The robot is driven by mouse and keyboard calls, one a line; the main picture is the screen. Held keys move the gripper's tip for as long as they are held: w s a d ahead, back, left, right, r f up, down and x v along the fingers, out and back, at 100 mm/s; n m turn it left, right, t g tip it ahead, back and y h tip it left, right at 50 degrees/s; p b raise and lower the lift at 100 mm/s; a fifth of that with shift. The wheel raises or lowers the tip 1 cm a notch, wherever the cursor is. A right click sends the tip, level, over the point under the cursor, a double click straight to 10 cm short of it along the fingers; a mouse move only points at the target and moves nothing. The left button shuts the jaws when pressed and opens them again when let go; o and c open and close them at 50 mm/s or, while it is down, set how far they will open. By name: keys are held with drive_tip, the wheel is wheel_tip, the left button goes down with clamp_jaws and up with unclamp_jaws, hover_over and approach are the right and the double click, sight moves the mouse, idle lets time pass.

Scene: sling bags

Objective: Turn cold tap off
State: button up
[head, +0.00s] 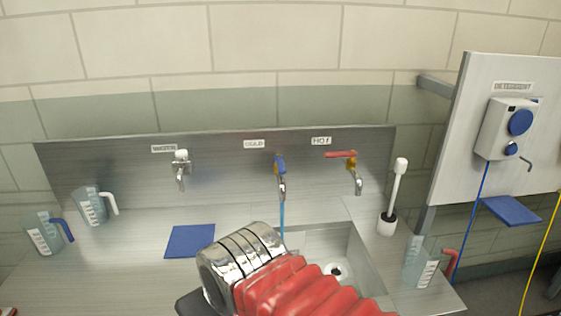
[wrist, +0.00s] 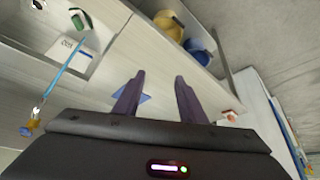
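The cold tap (head: 281,178) has a blue handle and stands under a COLD label on the metal backsplash. A blue stream of water (head: 281,222) runs down from its spout, so it is flowing. In the wrist view the tap (wrist: 34,120) is at the far left, with the stream (wrist: 62,70) running up and right from it. My gripper (wrist: 160,77) is open, its two dark fingers apart with nothing between them. It points over the counter, away from the tap and not touching it. In the head view my arm hides the gripper's fingers and part of the sink.
The hot tap (head: 354,170) has a red handle, right of the cold tap. A white-topped water tap (head: 181,168) is on the left. Jugs (head: 93,206), a blue pad (head: 190,241) and a brush in its holder (head: 388,222) stand around the sink (head: 355,262).

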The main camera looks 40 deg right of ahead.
drive_tip(key=w+d+m+t+h, duration=0.25)
drive_tip(key=w+d, duration=0.35)
drive_tip(key=w, duration=0.3)
drive_tip(key=m+t+h, duration=0.4)
drive_tip(key=t+h, duration=0.2)
drive_tip(key=h, duration=0.1)
approach(280, 160)
drive_tip(key=s+a+f, duration=0.1)
drive_tip(key=s+a, duration=0.2)
drive_tip(key=shift+d+t+h, duration=0.25)
drive_tip(key=shift+d+t, duration=0.1)
drive_tip(key=shift+d, duration=0.1)
drive_tip(key=shift+x, duration=6.85)
drive_tip(key=shift+d, duration=0.1)
clamp_jaws()
